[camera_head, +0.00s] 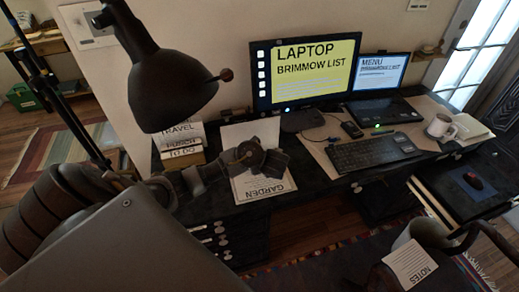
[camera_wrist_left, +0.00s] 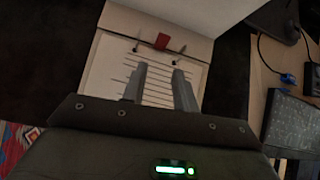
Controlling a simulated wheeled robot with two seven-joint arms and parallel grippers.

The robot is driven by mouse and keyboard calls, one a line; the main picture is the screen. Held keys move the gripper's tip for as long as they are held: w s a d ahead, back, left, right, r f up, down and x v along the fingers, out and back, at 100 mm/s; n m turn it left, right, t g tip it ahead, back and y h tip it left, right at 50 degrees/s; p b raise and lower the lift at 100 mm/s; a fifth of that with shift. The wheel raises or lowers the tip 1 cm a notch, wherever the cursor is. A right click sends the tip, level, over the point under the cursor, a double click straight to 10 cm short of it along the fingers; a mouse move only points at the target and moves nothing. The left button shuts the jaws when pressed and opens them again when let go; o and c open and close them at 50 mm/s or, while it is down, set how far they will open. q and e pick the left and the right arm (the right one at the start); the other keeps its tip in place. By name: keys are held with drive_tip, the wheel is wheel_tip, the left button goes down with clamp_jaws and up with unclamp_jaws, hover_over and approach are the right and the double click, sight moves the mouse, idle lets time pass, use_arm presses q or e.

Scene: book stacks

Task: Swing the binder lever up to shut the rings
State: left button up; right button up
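An open binder with a pale cover (camera_head: 250,132) lies on the dark desk, its lined page marked GARDEN (camera_head: 268,188) towards me. In the left wrist view the binder (camera_wrist_left: 92,82) shows a small red lever (camera_wrist_left: 162,41) near its spine, between two dark ring posts.
A lamp (camera_head: 170,85) hangs over the left of the desk, close to my left arm. Labelled boxes (camera_head: 180,155) stand left of the binder.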

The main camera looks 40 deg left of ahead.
use_arm(q)
drive_tip(key=s+d+f+n+h, duration=0.1)
drive_tip(key=s+d, duration=0.1)
drive_tip(key=s+d+f+n, duration=0.1)
drive_tip(key=s+d+n, duration=0.1)
drive_tip(key=s+d, duration=0.1)
drive_tip(key=s+d+f+n+h, duration=0.1)
drive_tip(key=s+d+f, duration=0.1)
drive_tip(key=shift+s+d+f+n+h, duration=0.1)
drive_tip(key=shift+s+d+n+h, duration=0.1)
drive_tip(key=shift+d+n+h, duration=0.1)
drive_tip(key=s+d+n+h, duration=0.1)
drive_tip(key=s+d+n, duration=0.1)
drive_tip(key=s+n, duration=0.2)
drive_tip(key=s+d+n+g+h, duration=0.1)
drive_tip(key=s+d+n, duration=0.2)
drive_tip(key=s, duration=0.3)
drive_tip(key=shift+s+d+f+n+h, duration=0.25)
drive_tip(key=shift+s+f+n+h, duration=0.1)
drive_tip(key=shift+f+n+h, duration=0.1)
